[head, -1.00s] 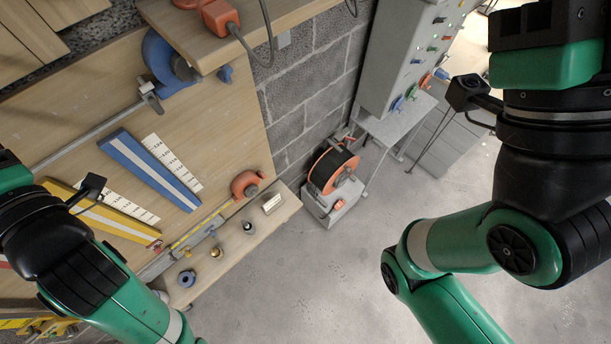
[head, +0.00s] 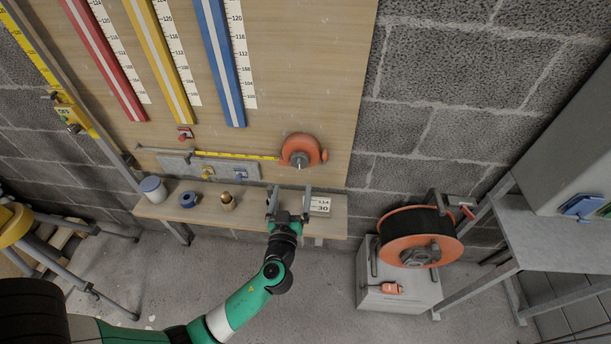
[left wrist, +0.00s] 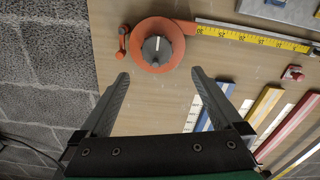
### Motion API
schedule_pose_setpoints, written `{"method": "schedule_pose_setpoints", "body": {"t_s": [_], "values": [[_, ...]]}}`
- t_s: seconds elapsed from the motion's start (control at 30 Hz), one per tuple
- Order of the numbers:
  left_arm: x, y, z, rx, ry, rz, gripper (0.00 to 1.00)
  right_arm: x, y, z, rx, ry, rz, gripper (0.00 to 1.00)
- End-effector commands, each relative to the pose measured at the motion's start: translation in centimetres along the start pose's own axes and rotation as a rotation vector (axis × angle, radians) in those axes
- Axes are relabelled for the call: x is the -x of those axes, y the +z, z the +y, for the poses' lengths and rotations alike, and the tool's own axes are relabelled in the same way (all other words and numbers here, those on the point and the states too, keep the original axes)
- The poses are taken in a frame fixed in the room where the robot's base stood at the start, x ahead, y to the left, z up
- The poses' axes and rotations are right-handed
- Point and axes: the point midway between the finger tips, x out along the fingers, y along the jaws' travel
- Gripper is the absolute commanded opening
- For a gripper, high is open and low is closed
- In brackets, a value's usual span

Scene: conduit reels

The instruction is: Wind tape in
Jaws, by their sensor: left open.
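The orange tape reel (head: 300,151) with a grey hub is mounted low on the wooden board. A yellow tape (head: 235,155) runs out of it to the left along a metal rail. In the left wrist view the reel (left wrist: 141,57) sits ahead of the fingertips, its grey knob (left wrist: 157,50) at the centre and a small orange crank handle (left wrist: 122,40) at its side. My left gripper (head: 289,190) is open and empty, just below the reel; its two fingers show apart in the left wrist view (left wrist: 160,78). It does not touch the reel. My right gripper is not in view.
A large orange cable reel (head: 420,237) stands at right on a grey box. Coloured strips hang above.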

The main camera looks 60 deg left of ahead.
Motion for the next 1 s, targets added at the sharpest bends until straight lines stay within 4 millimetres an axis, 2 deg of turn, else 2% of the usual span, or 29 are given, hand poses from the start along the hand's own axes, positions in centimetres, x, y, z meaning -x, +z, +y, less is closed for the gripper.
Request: {"method": "schedule_pose_setpoints", "body": {"t_s": [0.13,0.23,0.5,0.63,0.8,1.0], "values": [[-0.6,-0.3,0.1,0.002,-0.001,0.001,1.00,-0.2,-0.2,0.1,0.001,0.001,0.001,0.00],[-2.0,-0.3,0.1,0.003,-0.003,0.002,1.00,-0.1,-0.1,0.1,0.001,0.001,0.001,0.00],[-8.0,-0.2,0.1,0.003,-0.002,0.003,1.00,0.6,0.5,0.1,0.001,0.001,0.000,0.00],[-10.3,-0.2,0.1,0.003,-0.001,0.002,1.00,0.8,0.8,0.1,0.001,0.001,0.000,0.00],[-11.6,-0.3,0.1,0.002,0.001,0.000,1.00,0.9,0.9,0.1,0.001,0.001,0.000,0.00],[-11.7,-0.3,0.2,0.002,0.002,0.000,1.00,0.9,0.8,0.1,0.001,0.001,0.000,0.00]]}}
